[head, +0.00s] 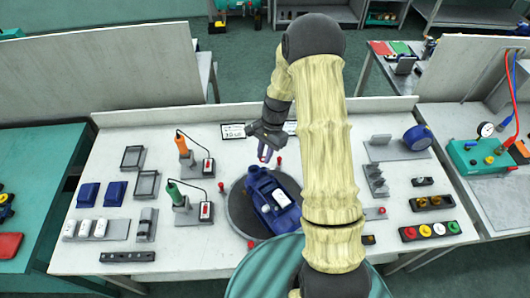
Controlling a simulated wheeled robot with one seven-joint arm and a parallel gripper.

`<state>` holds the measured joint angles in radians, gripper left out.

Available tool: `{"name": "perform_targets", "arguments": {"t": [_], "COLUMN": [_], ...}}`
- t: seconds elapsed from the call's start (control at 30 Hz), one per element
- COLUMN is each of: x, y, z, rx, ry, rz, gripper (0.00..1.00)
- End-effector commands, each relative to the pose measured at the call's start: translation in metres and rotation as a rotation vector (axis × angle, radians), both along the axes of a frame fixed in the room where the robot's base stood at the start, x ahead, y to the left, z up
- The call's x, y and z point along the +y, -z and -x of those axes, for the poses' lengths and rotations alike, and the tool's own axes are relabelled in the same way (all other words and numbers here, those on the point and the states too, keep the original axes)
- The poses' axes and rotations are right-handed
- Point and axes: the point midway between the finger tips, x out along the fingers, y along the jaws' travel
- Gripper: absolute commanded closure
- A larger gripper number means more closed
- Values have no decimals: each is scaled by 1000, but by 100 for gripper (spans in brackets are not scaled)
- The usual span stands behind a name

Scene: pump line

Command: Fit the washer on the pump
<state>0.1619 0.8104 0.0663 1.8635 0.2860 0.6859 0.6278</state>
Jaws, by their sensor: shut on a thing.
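My gripper (264,154) is above the far end of the pump, pointing down. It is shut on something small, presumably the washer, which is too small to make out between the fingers. I cannot tell the gap between the fingers and the pump.
Trays and blue boxes (88,195) are at left. Racks and a button panel (430,232) are at right.

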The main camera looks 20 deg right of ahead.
Motion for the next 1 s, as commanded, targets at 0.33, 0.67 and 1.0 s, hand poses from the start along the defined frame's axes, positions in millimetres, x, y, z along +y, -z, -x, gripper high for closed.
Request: {"name": "perform_targets", "arguments": {"t": [0.33,0.67,1.0], "x": [-2,-1,-1], "y": [32,53,55], "z": [0,0,0], "rx": [0,0,0], "ry": [3,2,2], "rz": [-1,0,0], "gripper": [93,93,93]}}
